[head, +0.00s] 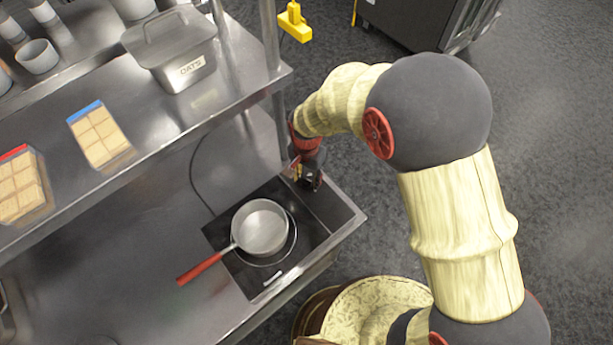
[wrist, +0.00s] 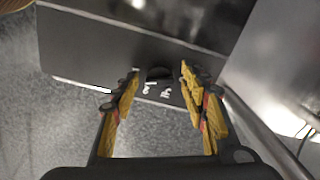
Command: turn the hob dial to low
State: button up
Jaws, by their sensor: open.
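The hob (head: 317,218) is a black unit set in the steel counter. In the wrist view, its dark panel (wrist: 90,52) carries a small black dial (wrist: 158,72) with white markings beside it. The dial lies between my open fingertips in the picture; I cannot tell whether they touch it. My gripper (wrist: 159,76) has yellow finger pads, spread apart and holding nothing. In the head view, my gripper (head: 309,182) is at the hob's far right end and the dial cannot be made out there. The dial's setting is too small to read.
A metal pan (head: 262,227) with a red handle sits on the hob's ring. A steel shelf (head: 160,118) above the counter holds an oats tin (head: 178,60) and packets (head: 100,135). A shelf post (head: 270,35) stands close to my gripper. Speckled floor (head: 560,150) is open on the right.

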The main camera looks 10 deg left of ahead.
aim_at(307, 179)
notch_tip(307, 179, up, 12)
dwell(0.7)
dwell(0.5)
jog(key=s+d+r+n+t+b, duration=0.1)
jog(key=s+d+r+t+b, duration=0.1)
jog(key=d, duration=0.7)
jog(key=s+d+r+n+t+b, duration=0.1)
jog(key=s+d+r+b, duration=0.3)
jog(key=s+d, duration=0.3)
jog(key=s+d+r+n+t+b, duration=0.2)
jog(key=s+d+r+b, duration=0.2)
jog(key=d, duration=0.7)
jog(key=shift+s+t+b, duration=0.3)
jog(key=shift+s+b, duration=0.35)
jog(key=shift+b, duration=0.05)
